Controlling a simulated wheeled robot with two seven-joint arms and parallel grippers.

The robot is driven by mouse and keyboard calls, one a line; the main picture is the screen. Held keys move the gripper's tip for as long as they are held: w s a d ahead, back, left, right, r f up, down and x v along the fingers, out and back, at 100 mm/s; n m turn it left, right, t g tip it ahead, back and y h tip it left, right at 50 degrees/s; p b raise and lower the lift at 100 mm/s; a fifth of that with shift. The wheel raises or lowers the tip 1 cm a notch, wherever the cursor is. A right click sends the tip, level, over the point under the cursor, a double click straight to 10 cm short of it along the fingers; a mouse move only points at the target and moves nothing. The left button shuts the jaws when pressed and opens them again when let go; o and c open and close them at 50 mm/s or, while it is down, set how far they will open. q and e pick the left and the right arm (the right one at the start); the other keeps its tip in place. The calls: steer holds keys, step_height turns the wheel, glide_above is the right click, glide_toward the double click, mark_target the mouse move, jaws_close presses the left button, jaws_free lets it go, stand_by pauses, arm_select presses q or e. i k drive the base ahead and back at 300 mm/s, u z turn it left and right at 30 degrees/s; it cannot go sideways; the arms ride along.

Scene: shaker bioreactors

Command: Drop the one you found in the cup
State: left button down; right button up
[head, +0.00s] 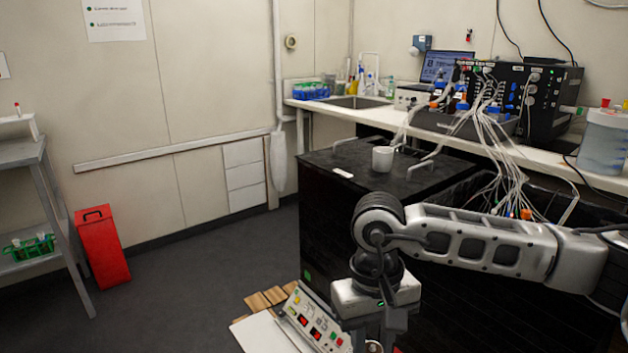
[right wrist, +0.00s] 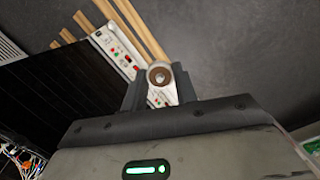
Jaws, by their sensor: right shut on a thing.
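A white cup (head: 383,159) stands upright on top of the black cabinet (head: 335,215) in the head view. My right gripper (head: 376,341) is low in front of the cabinet, well below and nearer than the cup. In the right wrist view, my right gripper (right wrist: 158,88) is shut on a small pale object (right wrist: 160,76) with a brown ring around a light centre, seen end-on. Only a bit of it shows between the fingers in the head view, so I cannot tell its full shape. My left gripper is not in view.
A white label-like piece (head: 343,173) lies left of the cup, and metal handles flank it. A control panel (head: 312,318) with coloured buttons is beside my right gripper. A bench (head: 480,145) with cabled equipment is behind.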

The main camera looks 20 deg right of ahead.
mark_target(379, 169)
steer(key=u, duration=0.7)
steer(key=i, duration=1.85)
steer(key=z, duration=0.85)
steer(key=i, duration=0.95)
steer(key=z, duration=1.05)
